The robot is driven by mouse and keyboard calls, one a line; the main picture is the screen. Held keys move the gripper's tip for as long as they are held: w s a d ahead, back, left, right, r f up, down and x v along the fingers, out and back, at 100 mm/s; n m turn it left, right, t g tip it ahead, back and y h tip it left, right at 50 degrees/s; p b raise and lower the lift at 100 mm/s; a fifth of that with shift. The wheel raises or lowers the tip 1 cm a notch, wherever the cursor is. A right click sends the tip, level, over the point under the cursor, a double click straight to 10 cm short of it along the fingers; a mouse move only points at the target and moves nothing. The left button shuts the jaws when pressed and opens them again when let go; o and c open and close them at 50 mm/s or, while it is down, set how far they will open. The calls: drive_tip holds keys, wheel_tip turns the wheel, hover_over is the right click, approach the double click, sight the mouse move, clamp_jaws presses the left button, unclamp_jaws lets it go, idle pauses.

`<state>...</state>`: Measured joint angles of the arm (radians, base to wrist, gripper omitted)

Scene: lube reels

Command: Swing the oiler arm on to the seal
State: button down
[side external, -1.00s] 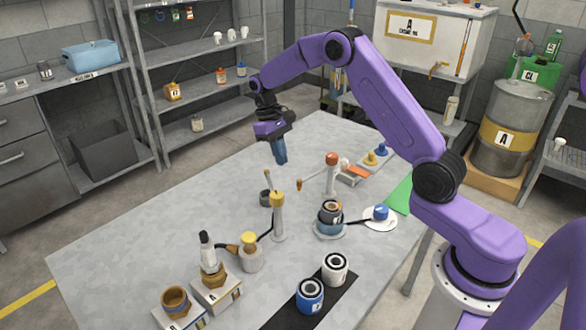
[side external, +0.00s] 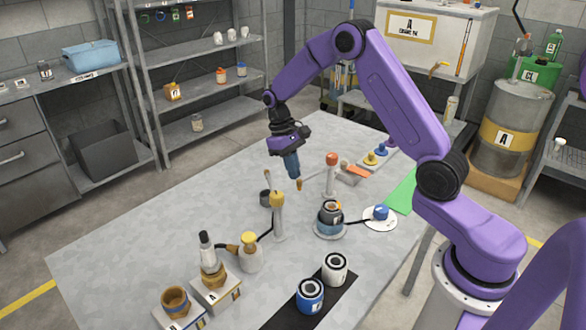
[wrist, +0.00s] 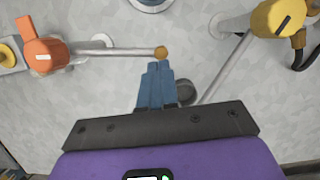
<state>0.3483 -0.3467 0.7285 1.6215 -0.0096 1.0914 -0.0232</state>
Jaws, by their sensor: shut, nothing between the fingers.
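An orange-capped post (side external: 331,172) stands on the table; its thin grey arm ends in a brown tip (side external: 299,185). In the wrist view the orange head (wrist: 45,52) is at left and the brown tip (wrist: 161,53) is just beyond my fingertips. A yellow-capped post (side external: 278,215) carries another thin arm, which runs behind my gripper in the wrist view (wrist: 222,70). My gripper (side external: 295,174) is shut and empty, pointing down close beside the brown tip. I cannot tell whether they touch. I cannot tell which part is the seal.
A small dark cup (side external: 265,198) stands near the yellow post. Wooden-looking fittings (side external: 174,300), a yellow-topped pot (side external: 250,256) and two reels (side external: 310,296) occupy the front. The table's left side is clear.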

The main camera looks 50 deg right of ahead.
drive_tip(key=shift+s, duration=0.15)
drive_tip(key=shift+s+a+n, duration=0.15)
drive_tip(key=shift+s+n, duration=0.1)
drive_tip(key=shift+n, duration=0.05)
drive_tip(key=shift+s+a+n, duration=0.1)
drive_tip(key=shift+s+n, duration=0.25)
drive_tip(key=shift+n, duration=0.05)
drive_tip(key=s+n+t+h, duration=0.1)
drive_tip(key=s+n+h, duration=0.1)
drive_tip(key=s+n, duration=0.5)
drive_tip(key=shift+s+d+n, duration=0.35)
drive_tip(key=shift+s+n, duration=0.05)
drive_tip(key=shift+s, duration=0.25)
idle(0.4)
